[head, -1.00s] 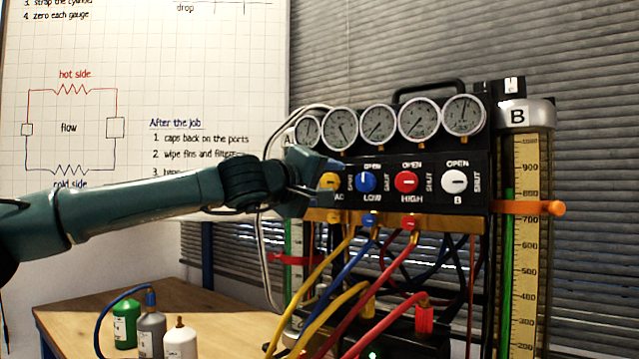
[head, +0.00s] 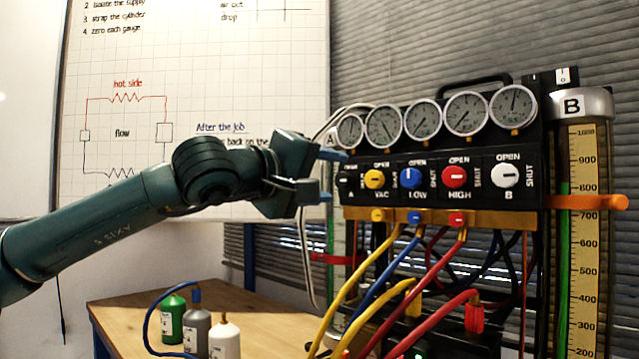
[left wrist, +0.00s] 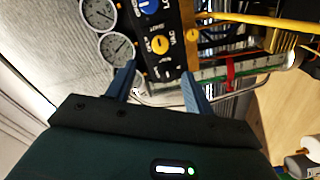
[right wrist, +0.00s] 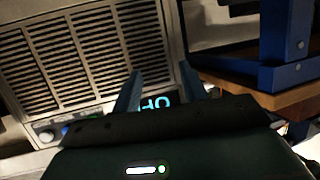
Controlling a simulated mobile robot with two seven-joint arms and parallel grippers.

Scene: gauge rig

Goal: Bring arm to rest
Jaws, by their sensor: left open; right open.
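My left gripper (head: 328,176) is open and empty in the head view, its fingers pointing right at the left end of the gauge panel (head: 437,178). A small gap seems to lie between the fingertips and the panel. In the left wrist view the open fingers (left wrist: 160,92) have the yellow VAC knob (left wrist: 160,45) beyond them. The head view also shows the blue LOW knob (head: 411,177), the red HIGH knob (head: 454,176) and the white B knob (head: 504,175). My right gripper (right wrist: 163,88) is open and empty, facing a grey louvred unit (right wrist: 85,55) with a lit display; it is outside the head view.
Yellow, blue and red hoses (head: 440,285) hang below the panel. Cylinder B (head: 583,240) stands at the right with an orange strap. Small green, grey and white bottles (head: 224,338) stand on the wooden table (head: 265,325). A blue frame (right wrist: 262,62) is near my right gripper.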

